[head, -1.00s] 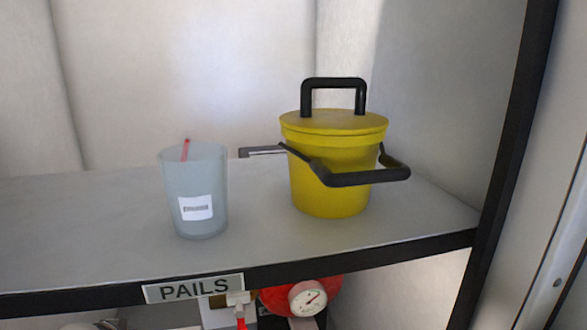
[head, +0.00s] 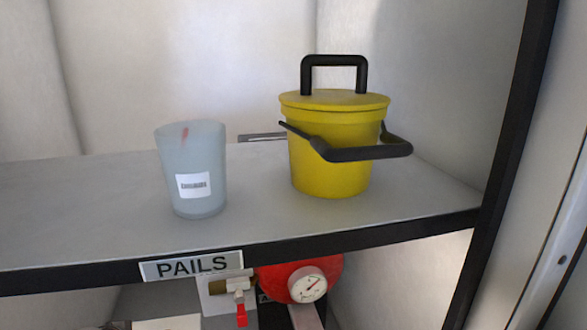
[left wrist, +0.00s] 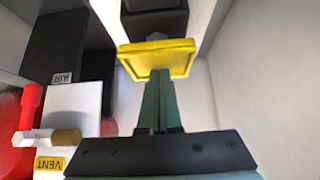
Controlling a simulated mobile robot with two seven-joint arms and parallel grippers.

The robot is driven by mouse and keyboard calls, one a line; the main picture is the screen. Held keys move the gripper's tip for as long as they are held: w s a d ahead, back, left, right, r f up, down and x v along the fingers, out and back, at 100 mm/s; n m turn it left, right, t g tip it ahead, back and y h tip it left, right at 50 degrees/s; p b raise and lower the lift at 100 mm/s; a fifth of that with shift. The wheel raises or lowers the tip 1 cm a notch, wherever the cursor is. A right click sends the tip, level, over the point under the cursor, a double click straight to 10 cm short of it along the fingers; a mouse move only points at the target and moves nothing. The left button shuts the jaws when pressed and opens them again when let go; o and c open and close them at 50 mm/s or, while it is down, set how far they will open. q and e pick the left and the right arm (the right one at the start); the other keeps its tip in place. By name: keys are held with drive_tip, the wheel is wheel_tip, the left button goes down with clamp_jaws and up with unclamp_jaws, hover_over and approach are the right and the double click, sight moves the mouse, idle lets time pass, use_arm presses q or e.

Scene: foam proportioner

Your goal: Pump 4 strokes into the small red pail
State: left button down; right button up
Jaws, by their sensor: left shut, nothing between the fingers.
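No small red pail is visible in either view. In the head view a yellow lidded pail (head: 330,165) with black handles stands upright on the shelf. My left gripper (left wrist: 160,78) shows in the left wrist view, its green fingers closed together and empty. Their tips are by a yellow rectangular piece (left wrist: 157,59); I cannot tell whether they touch it. A red rounded body (head: 318,272) with a dial gauge (head: 307,285) is partly hidden under the shelf. My right gripper is in neither view.
A bluish translucent cup (head: 192,170) stands left of the yellow pail on the shelf (head: 80,210), above the PAILS label (head: 191,265). A red-handled valve (head: 240,300) hangs below. The left wrist view shows AIR (left wrist: 62,77) and VENT (left wrist: 50,163) labels at left.

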use_arm(q)
drive_tip(key=shift+f, duration=0.25)
drive_tip(key=shift+r+p, duration=1.35)
drive_tip(key=shift+r, duration=1.75)
drive_tip(key=shift+f, duration=0.1)
drive_tip(key=shift+f+b, duration=1.35)
drive_tip(key=shift+f, duration=1.7)
drive_tip(key=shift+r, duration=0.15)
